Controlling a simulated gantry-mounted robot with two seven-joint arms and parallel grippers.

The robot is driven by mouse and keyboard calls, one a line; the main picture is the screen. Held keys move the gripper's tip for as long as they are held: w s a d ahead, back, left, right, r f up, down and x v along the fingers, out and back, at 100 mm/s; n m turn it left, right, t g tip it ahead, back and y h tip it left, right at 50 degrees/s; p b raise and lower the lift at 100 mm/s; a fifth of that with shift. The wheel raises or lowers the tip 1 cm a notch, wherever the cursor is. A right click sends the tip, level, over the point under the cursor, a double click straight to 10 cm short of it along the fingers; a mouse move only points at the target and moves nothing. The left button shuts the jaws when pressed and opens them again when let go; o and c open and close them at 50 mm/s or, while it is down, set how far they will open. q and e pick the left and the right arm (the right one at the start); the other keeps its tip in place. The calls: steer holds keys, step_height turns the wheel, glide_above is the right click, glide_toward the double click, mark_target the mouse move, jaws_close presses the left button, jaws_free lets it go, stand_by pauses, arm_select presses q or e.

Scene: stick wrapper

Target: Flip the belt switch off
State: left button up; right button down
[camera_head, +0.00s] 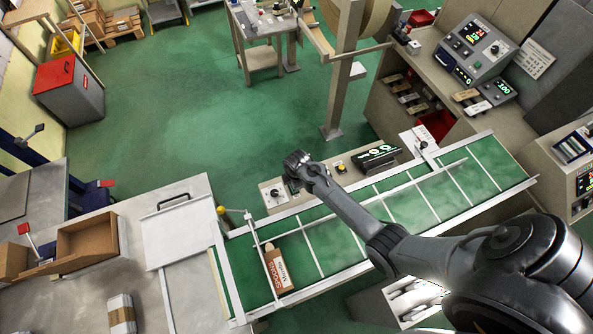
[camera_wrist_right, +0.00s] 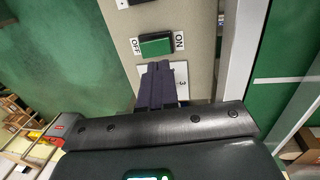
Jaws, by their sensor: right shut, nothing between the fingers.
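The belt switch (camera_wrist_right: 156,44) is a green rocker on a beige panel in the right wrist view, with OFF printed at its left and ON at its right. I cannot tell which side is pressed. My right gripper (camera_wrist_right: 160,82) is shut and empty, its dark fingertips just below the switch over a white label marked 3. I cannot tell whether they touch the panel. In the head view my right gripper (camera_head: 294,170) is over the control panels along the belt's far side and hides the switch. My left gripper is in neither view.
The green conveyor belt (camera_head: 410,204) with white slats runs under my right arm. A spoons carton (camera_head: 279,271) lies near its left end. A panel with a dark knob (camera_head: 273,193) and a yellow button (camera_head: 340,168) flank the gripper. A black display (camera_head: 376,154) stands farther right.

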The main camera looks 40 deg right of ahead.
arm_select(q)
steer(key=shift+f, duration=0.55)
arm_select(e)
step_height(320, 180, up, 9)
steer(key=s, duration=0.1)
steer(key=shift+s+a+f, duration=0.15)
steer(key=shift+s+a, duration=0.2)
steer(key=shift+a, duration=0.05)
arm_select(q)
steer(key=shift+b, duration=0.3)
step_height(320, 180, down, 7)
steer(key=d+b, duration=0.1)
steer(key=b, duration=0.6)
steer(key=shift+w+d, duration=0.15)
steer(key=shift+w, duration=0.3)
arm_select(e)
steer(key=shift+w+d+t, duration=0.3)
steer(key=shift+w+d, duration=0.3)
